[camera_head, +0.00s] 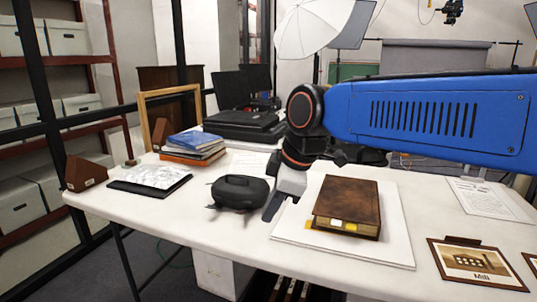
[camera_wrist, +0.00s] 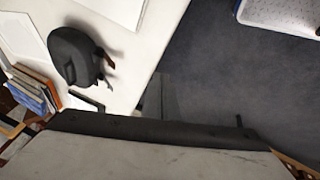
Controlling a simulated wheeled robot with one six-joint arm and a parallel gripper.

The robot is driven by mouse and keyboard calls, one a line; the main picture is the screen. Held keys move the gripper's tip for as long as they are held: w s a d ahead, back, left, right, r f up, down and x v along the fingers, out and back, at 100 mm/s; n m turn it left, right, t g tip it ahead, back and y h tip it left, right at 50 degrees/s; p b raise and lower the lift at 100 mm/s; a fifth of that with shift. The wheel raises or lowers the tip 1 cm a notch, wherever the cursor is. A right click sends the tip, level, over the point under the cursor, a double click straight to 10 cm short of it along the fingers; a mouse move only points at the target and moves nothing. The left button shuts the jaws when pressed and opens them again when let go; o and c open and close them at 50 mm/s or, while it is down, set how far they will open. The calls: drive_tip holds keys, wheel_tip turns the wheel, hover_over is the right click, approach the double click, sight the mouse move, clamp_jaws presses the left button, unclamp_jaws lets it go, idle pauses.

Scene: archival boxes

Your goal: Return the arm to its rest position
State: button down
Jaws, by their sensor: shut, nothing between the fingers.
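My blue arm (camera_head: 430,112) reaches in from the right in the head view, above the table. Its wrist hangs down near the middle, and my gripper (camera_head: 272,209) points downward between the black case and the white board. The gripper is shut and holds nothing. It appears near the table's front edge; its exact height above the top is hard to tell. In the wrist view a large grey and dark shape fills the bottom, and the fingertips are not clear there.
A black case (camera_head: 239,191) lies left of my gripper; it also shows in the wrist view (camera_wrist: 75,55). A brown book (camera_head: 347,203) lies on a white board (camera_head: 392,248) to the right. Stacked books (camera_head: 190,149) and a wooden frame (camera_head: 143,118) stand back left.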

drive_tip(key=s+d+f+m+h, duration=0.1)
drive_tip(key=s+d+f+m, duration=0.4)
drive_tip(key=d, duration=0.4)
drive_tip(key=s+d+f+m+t+h, duration=0.1)
drive_tip(key=s+d+f+m, duration=0.4)
drive_tip(key=d, duration=0.5)
drive_tip(key=s+d+f+m+h, duration=0.1)
drive_tip(key=s+d+f+m, duration=0.4)
drive_tip(key=d+m, duration=0.2)
drive_tip(key=d, duration=0.2)
drive_tip(key=shift+d+f+t+h, duration=0.2)
drive_tip(key=shift+d+t+h, duration=0.15)
drive_tip(key=shift+t+h, duration=0.05)
